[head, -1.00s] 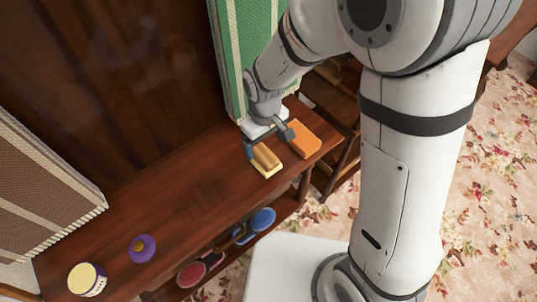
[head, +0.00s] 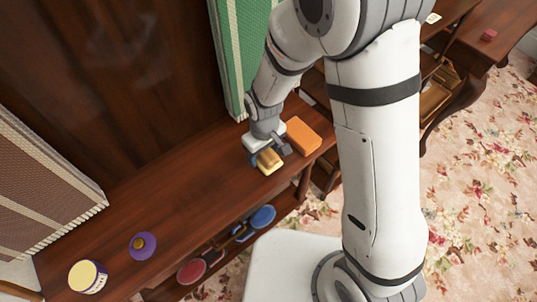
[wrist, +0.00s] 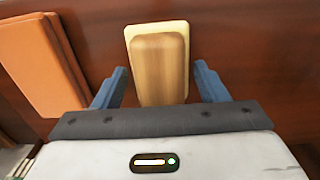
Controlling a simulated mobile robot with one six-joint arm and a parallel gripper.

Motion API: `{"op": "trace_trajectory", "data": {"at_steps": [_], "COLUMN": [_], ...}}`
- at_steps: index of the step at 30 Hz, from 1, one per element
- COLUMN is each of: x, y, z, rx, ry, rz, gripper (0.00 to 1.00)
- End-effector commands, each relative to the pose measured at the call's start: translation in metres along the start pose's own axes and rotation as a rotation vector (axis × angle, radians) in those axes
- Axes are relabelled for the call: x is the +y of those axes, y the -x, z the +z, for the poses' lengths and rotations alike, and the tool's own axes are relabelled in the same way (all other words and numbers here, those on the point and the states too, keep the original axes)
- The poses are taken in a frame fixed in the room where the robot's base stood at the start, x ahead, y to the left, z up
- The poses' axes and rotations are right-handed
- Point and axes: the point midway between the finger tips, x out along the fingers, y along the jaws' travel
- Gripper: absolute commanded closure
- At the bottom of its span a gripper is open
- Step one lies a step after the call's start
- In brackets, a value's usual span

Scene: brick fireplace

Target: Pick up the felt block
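The felt block (head: 270,163) has a wooden top on a pale yellow base and lies on the dark wooden shelf top, near its front edge. It also shows in the middle of the wrist view (wrist: 160,62). My gripper (head: 267,151) is over the block, pointing down. In the wrist view, the blue fingers of my gripper (wrist: 159,78) are open, one on each side of the block's near part, with a gap on both sides. The near end of the block is hidden by the gripper body.
An orange block (head: 303,136) lies close beside the gripper, on the left in the wrist view (wrist: 38,65). A purple round object (head: 143,246) and a cream tin (head: 87,277) stand far left on the shelf top (head: 190,200). A green panel (head: 240,50) stands behind.

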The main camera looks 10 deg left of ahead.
Motion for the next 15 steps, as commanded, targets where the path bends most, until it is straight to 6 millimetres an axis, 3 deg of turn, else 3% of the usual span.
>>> {"op": "trace_trajectory", "data": {"at_steps": [12,15], "x": [-0.0002,-0.0002], "y": [0.0002,0.0002], "z": [-0.0001,-0.0001], "rx": [0.0,0.0], "ry": [0.0,0.0], "rz": [0.0,0.0], "gripper": [0.68,0.69]}}
